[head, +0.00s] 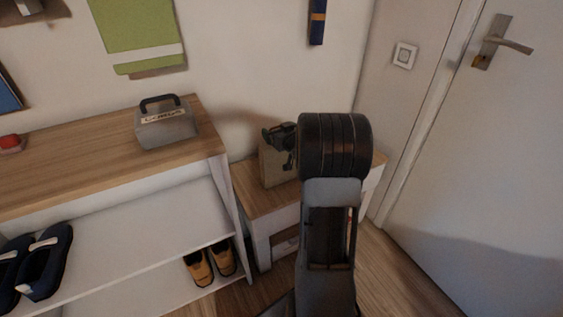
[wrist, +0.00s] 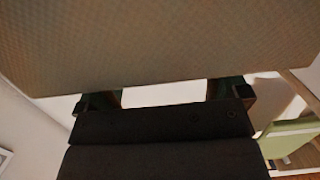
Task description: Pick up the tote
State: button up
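The tote (head: 272,172) is a tan, upright bag-like thing on a low wooden bench by the wall. Its woven face (wrist: 160,40) fills the top of the wrist view. My gripper (head: 280,140) is at the tote's upper part in the head view, and the arm covers the area to its right. In the wrist view my gripper (wrist: 163,95) has its two dark fingers wide apart, with pale background between them. The fingertips lie at the tote's edge and are partly hidden. I cannot tell whether they touch it. The tote's handles cannot be made out.
The low bench (head: 265,207) adjoins a taller shelf (head: 75,165). A grey box with a black handle (head: 167,128) stands on the shelf, with shoes (head: 210,264) below. A door (head: 490,150) is at the right. Some floor (head: 405,275) is clear.

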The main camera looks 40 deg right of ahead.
jog(key=c, duration=0.4)
jog(key=shift+c, duration=0.2)
jog(key=shift+r, duration=0.1)
